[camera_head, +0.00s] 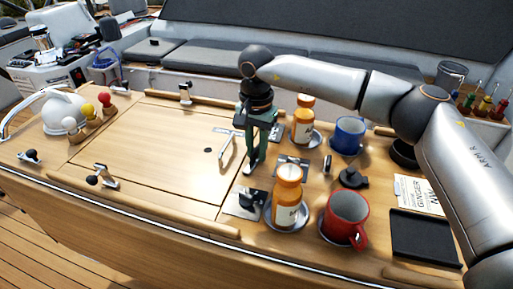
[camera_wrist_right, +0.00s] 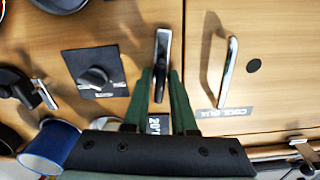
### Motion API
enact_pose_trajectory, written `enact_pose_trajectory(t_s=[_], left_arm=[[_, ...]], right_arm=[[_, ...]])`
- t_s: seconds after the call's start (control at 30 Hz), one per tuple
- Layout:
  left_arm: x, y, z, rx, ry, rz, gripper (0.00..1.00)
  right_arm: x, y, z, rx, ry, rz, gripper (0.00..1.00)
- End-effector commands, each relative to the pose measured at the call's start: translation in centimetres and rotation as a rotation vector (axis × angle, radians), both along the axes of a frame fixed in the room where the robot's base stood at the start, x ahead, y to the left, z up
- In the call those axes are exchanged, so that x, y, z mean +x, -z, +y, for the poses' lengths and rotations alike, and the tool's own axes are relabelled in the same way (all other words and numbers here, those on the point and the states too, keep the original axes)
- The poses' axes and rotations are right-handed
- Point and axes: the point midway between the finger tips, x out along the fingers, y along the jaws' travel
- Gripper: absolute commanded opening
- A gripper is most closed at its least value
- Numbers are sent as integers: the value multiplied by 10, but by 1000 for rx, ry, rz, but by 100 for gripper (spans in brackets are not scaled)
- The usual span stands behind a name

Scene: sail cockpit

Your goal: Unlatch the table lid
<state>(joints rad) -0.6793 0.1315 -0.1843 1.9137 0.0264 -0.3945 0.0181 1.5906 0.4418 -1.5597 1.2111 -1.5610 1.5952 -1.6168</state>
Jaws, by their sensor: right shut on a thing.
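The table lid (camera_head: 150,150) is a flat wooden panel, closed flush in the tabletop, with a slim metal handle (camera_head: 228,152) near its right edge. The handle also shows in the right wrist view (camera_wrist_right: 229,70). A metal latch lever (camera_wrist_right: 163,48) lies just beside the lid's seam. My right gripper (camera_head: 250,170) reaches down beside the handle, with its green fingers shut on the latch lever; they also show in the right wrist view (camera_wrist_right: 162,82). The fingers hide most of the latch in the head view. My left gripper is not in view.
A black knob on a plate (camera_head: 246,203), orange bottles (camera_head: 287,195), a red mug (camera_head: 345,215) and a blue mug (camera_head: 348,135) stand close to the gripper. A white kettle (camera_head: 62,110) and colored knobs are at the left. The lid top is mostly clear.

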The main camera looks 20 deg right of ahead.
Motion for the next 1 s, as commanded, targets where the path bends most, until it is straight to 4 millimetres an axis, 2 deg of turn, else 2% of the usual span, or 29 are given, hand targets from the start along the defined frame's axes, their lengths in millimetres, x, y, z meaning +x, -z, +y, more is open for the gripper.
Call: enact_pose_trajectory(t_s=[0.33, 0.9, 0.93, 1.0], left_arm=[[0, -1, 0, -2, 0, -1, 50], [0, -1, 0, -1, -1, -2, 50], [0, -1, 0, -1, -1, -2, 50], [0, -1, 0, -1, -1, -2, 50]], right_arm=[[0, 0, 0, 0, -149, 0, 0], [0, 0, 0, 0, -180, 0, 0], [0, 0, 0, 0, -180, 0, 27], [0, 0, 0, 0, -180, 0, 35]])
